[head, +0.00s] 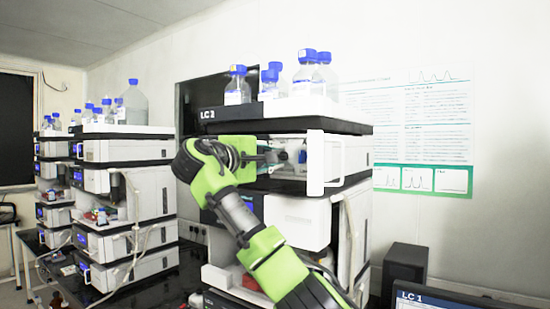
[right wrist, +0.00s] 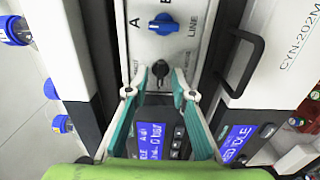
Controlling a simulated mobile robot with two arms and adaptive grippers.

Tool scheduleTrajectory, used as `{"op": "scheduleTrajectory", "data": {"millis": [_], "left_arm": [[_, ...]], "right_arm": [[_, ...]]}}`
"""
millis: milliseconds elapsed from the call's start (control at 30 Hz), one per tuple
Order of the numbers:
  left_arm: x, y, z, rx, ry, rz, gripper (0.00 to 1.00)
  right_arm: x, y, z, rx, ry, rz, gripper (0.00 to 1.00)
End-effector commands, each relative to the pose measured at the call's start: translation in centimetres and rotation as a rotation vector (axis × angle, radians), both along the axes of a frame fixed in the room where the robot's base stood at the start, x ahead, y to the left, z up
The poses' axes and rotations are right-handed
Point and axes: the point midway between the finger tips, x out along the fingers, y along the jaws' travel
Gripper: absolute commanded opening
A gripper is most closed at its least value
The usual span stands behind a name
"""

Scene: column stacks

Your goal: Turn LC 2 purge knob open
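In the right wrist view, a small black knob (right wrist: 160,69) sits on the light front panel, below a blue selector knob (right wrist: 163,23) lettered A and LINE. The small lettering around the black knob is too blurred to read. My right gripper's fingertips (right wrist: 158,72) are apart on either side of the black knob, with a visible gap to it. My left gripper is out of view.
A white door with a handle (head: 313,165) stands at the bay's right. Blue-capped bottles (head: 308,75) stand on top of the stack. Other instrument stacks (head: 125,190) are at the left. A monitor (head: 440,297) and dark box (head: 404,264) are at the lower right.

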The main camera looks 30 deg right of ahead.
Motion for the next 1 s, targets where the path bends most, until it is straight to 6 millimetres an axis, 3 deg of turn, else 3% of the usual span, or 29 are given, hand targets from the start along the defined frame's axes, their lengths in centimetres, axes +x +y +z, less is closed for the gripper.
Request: {"op": "scheduleTrajectory", "data": {"millis": [367, 467, 800, 1000], "left_arm": [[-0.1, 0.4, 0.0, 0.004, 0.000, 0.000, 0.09], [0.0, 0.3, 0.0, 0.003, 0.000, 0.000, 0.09], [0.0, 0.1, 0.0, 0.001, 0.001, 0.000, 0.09], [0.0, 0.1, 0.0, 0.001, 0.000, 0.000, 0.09]], "right_arm": [[-0.2, 0.5, 0.0, 0.000, 0.000, 0.000, 0.23], [-0.6, 1.7, -0.1, 0.000, 0.001, 0.001, 0.23], [-3.3, 8.3, 0.0, 0.000, 0.000, 0.003, 0.23], [-4.3, 10.6, -0.1, 0.000, 0.000, 0.001, 0.23]]}}
